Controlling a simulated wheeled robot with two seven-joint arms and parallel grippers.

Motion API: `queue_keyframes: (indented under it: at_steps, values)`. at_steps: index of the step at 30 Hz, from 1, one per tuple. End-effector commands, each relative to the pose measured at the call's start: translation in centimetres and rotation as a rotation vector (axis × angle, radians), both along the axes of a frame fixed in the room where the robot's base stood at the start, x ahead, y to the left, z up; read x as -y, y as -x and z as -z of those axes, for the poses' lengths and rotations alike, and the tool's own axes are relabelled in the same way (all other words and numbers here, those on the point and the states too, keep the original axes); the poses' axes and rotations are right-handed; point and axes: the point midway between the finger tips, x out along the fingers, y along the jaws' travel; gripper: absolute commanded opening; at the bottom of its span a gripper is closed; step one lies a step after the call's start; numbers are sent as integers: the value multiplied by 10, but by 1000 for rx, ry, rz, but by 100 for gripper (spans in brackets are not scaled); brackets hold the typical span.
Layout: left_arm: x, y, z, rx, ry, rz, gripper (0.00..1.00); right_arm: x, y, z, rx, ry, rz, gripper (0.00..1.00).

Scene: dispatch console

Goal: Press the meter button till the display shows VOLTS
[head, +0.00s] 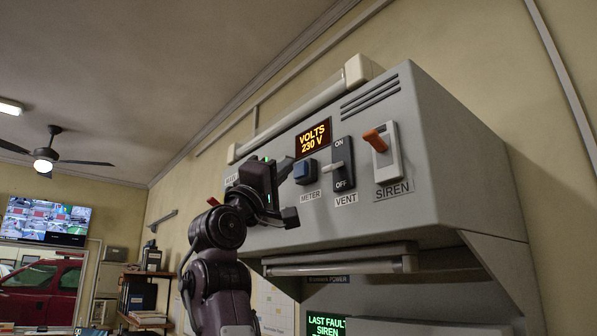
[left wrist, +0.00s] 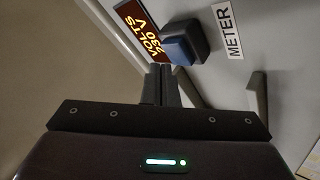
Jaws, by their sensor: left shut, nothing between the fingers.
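The meter display (head: 313,138) reads VOLTS 230 V in orange letters; it also shows in the left wrist view (left wrist: 143,30). The blue meter button (head: 304,171) sits in a dark housing just below the display, above the METER label (head: 311,196). In the left wrist view the button (left wrist: 179,50) is in full sight beyond the fingertips. My left gripper (left wrist: 161,70) is shut and empty, its fingertips close to the button housing. Whether they touch it I cannot tell. In the head view my left gripper (head: 284,163) is left of the button. My right gripper is not in view.
Right of the button are the VENT rocker switch (head: 342,165) and the SIREN switch (head: 380,150) with an orange lever. A bar handle (head: 340,260) runs under the console front. A lower screen (head: 326,325) reads LAST FAULT SIREN. A lamp tube (head: 300,114) tops the panel.

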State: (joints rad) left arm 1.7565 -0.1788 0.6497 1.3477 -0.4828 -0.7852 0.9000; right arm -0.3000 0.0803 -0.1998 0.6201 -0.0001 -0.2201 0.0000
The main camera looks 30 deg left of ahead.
Motion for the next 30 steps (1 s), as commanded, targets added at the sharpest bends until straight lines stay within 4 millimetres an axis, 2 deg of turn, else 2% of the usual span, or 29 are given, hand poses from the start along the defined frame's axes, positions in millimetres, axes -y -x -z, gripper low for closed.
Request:
queue_keyframes:
  at_steps: [3, 13, 30]
  values:
    - [-5, 12, 2, 5, 0, -2, 0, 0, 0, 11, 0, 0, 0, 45]
    - [-16, 40, 2, 4, 0, -1, 0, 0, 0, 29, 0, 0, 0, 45]
    - [-18, 44, 0, 0, 1, -1, 0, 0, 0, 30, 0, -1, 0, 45]
